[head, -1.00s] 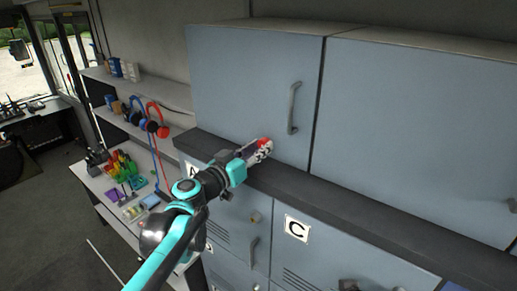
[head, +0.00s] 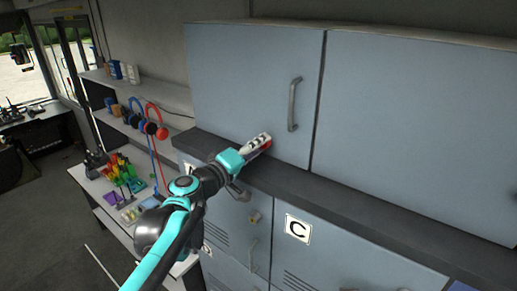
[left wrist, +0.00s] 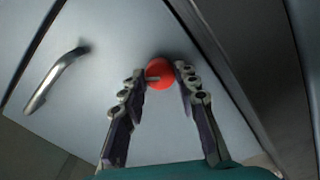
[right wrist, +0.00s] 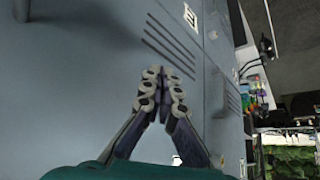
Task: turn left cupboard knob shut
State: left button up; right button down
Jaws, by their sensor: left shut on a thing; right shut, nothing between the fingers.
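The left cupboard door (head: 240,80) is a blue-grey upper panel with a metal handle (head: 294,104); it looks closed. My left gripper (head: 262,142) is at the door's lower edge. In the left wrist view, its fingertips (left wrist: 160,74) are on either side of the round red knob (left wrist: 159,71), shut on it. A short bar shows on the knob's face. In the head view the fingers mostly hide the knob. My right gripper (right wrist: 162,76) is shut and empty in front of blue-grey lockers (right wrist: 90,70) in the right wrist view.
A dark ledge (head: 340,206) runs under the upper cupboards. Lower lockers have a "C" label (head: 298,228) and a small knob (head: 254,217). Left are a shelf with headphones (head: 155,122) and a desk with coloured items (head: 122,172). Open floor is at far left.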

pick_arm(q)
jog(key=n, duration=0.3)
jog(key=shift+n+b, duration=0.3)
jog(key=shift+n, duration=0.1)
jog(key=shift+n+b, duration=0.3)
jog(key=shift+n, duration=1.5)
jog(key=o, duration=1.2)
jog(key=shift+c, duration=0.2)
jog(key=v, duration=1.2)
